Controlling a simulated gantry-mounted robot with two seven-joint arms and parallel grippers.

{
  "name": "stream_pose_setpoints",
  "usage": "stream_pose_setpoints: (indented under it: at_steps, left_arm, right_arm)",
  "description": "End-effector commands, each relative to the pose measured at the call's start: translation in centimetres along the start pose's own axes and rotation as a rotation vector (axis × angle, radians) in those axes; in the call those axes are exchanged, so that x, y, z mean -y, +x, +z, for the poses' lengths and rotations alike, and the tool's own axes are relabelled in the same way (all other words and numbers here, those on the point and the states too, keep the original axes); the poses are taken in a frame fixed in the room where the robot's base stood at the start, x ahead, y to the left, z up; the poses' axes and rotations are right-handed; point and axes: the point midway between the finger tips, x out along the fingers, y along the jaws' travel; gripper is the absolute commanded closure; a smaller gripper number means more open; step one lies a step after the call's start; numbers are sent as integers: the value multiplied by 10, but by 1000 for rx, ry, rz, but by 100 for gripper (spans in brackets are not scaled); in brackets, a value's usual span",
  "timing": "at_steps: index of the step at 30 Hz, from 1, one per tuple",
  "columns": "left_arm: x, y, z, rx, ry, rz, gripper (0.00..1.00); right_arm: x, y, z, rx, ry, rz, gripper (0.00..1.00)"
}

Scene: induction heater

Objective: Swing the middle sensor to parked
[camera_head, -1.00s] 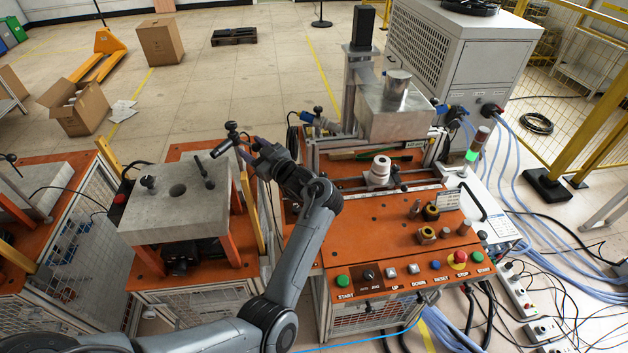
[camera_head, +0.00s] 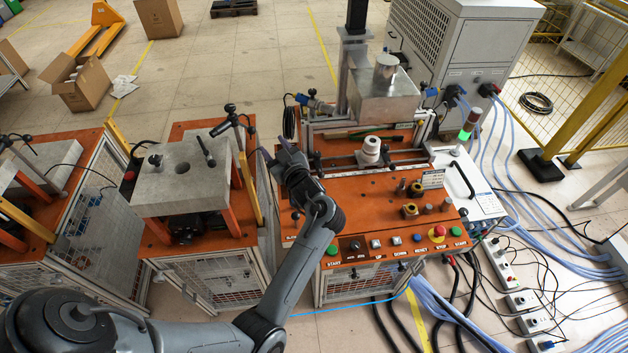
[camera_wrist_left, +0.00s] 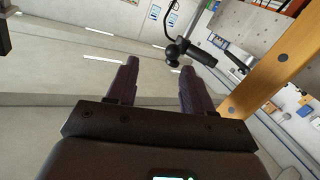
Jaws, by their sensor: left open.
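The middle sensor (camera_head: 220,127) is a black barrel on a thin jointed post at the back right corner of the middle station's grey plate (camera_head: 165,190). Its barrel points left and toward the front, over the plate. My left gripper (camera_head: 273,149) is open and empty, to the right of the sensor post and apart from it. In the left wrist view, the sensor (camera_wrist_left: 200,54) shows beyond the tips of my left gripper (camera_wrist_left: 160,75), nearer the right finger. Nothing lies between the fingers. My right gripper is not in view.
A yellow upright bar (camera_head: 250,190) stands at the middle station's right edge. The orange heater bench (camera_head: 350,205) with buttons lies to the right, carrying a white coil-like cylinder (camera_head: 371,150). A black handle (camera_head: 206,151) stands on the grey plate.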

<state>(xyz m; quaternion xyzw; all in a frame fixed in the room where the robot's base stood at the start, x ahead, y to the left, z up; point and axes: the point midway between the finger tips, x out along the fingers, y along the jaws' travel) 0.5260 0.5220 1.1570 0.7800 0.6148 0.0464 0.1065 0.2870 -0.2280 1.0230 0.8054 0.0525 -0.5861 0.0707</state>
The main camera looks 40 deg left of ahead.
Motion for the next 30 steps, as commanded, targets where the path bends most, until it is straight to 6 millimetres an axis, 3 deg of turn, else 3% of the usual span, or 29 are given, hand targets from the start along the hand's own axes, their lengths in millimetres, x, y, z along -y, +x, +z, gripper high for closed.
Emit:
stream_pose_setpoints:
  at_steps: [1, 5, 14, 23, 30]
  left_arm:
    - [-4, -1, -10, 23, 2, 54, 49]
    - [-15, -11, -11, 110, 19, 200, 49]
    - [-34, -64, -10, 322, 135, 507, 49]
    - [-30, -121, -4, 489, 276, 698, 49]
    - [-22, -151, -1, 568, 354, 777, 49]
  right_arm:
    - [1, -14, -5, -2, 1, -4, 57]
    - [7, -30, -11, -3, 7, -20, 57]
    - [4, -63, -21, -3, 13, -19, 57]
    - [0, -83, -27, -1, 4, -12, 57]
    - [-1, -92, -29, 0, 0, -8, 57]
